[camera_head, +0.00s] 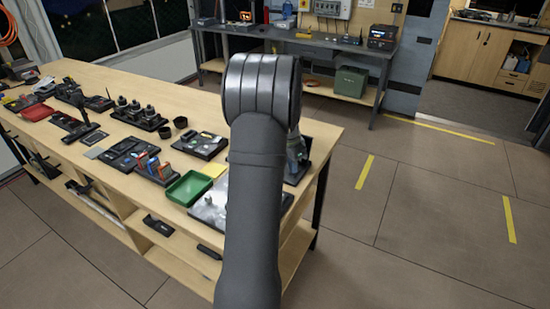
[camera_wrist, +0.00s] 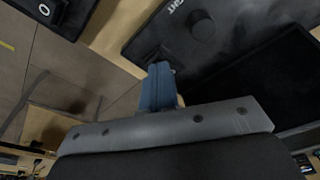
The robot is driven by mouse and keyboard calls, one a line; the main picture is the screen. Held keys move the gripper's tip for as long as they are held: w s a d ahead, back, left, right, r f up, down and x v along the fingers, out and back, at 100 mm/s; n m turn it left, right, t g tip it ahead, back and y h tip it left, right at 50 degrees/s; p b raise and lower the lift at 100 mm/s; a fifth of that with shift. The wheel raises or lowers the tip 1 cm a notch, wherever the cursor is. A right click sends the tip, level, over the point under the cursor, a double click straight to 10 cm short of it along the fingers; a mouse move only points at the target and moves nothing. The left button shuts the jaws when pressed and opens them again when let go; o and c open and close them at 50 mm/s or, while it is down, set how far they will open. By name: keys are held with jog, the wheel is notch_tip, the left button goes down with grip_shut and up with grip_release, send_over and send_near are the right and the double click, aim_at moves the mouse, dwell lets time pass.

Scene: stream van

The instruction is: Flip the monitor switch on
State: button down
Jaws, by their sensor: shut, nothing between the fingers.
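My gripper (camera_wrist: 158,85) shows in the wrist view as blue-grey fingers, shut with nothing between them. Its tips are close to the edge of a dark panel (camera_wrist: 225,58), which carries a round dark knob (camera_wrist: 202,28) and part of a white label. I cannot tell whether the tips touch the panel. No monitor switch can be clearly made out in either view. In the head view my arm covers the middle of the picture, and the gripper is mostly hidden behind it, near the bench's right end.
The floor at right is clear.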

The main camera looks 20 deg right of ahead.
jog(key=shift+f, duration=0.25)
jog(key=shift+r, duration=3.55)
notch_tip(320, 180, down, 7)
jog(key=shift+r, duration=0.15)
